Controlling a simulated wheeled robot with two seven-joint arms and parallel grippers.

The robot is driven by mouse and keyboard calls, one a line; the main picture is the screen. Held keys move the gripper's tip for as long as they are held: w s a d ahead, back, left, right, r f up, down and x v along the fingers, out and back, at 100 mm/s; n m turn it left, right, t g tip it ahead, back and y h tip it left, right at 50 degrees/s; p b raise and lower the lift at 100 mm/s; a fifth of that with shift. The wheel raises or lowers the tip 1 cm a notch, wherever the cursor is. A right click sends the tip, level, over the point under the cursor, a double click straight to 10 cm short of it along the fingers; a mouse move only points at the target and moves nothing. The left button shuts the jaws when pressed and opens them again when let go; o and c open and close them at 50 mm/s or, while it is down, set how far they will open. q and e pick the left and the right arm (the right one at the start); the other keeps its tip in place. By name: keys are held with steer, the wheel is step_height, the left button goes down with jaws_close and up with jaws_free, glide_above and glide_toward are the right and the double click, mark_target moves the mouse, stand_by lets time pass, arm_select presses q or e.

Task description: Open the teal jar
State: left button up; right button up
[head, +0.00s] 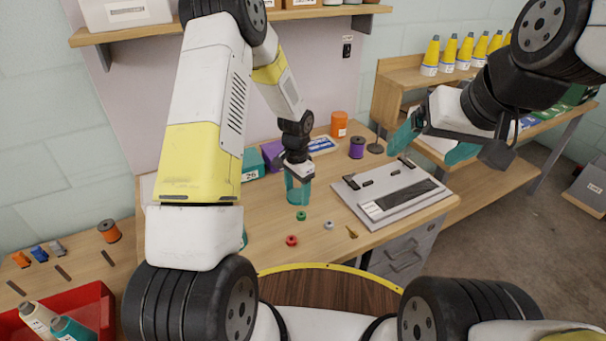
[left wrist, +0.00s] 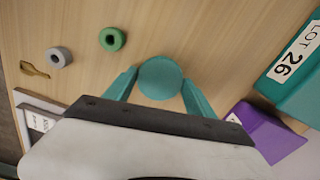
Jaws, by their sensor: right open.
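The teal jar (head: 298,195) stands on the wooden table, and its round teal top (left wrist: 160,78) shows from above in the left wrist view. My left gripper (head: 298,183) points down over it, with one teal finger on each side. In the left wrist view the fingertips of my left gripper (left wrist: 160,84) meet the edges of the round top with no clear gap, so it looks shut on the jar. Jar and fingers share a colour, so the lid seam cannot be told. My right gripper (head: 432,143) is open and empty, above the right side of the table.
A grey-white device (head: 385,207) lies right of the jar. Small red (head: 291,240), green (head: 301,215) and grey (head: 328,225) rings lie in front. A teal box (head: 252,168), purple spool (head: 357,147) and orange container (head: 339,124) stand behind. A red bin (head: 98,300) is at lower left.

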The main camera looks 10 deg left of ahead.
mark_target(297, 194)
arm_select(q)
steer(key=shift+o, duration=1.3)
steer(key=shift+r, duration=0.1)
step_height(297, 194, up, 12)
steer(key=s+a+r+n+t, duration=0.1)
steer(key=s+r+n, duration=0.1)
steer(key=s+r, duration=0.45)
steer(key=s+a+r+n+t, duration=0.2)
steer(key=s+r, duration=0.2)
steer(key=r, duration=0.6)
steer(key=s+r+n+t+h, duration=0.1)
steer(key=s+r+n, duration=0.1)
steer(key=s, duration=0.5)
steer(key=s+r+n+t+h, duration=0.1)
steer(key=s+r+n+t, duration=0.1)
steer(key=s, duration=0.5)
steer(key=shift+v, duration=0.8)
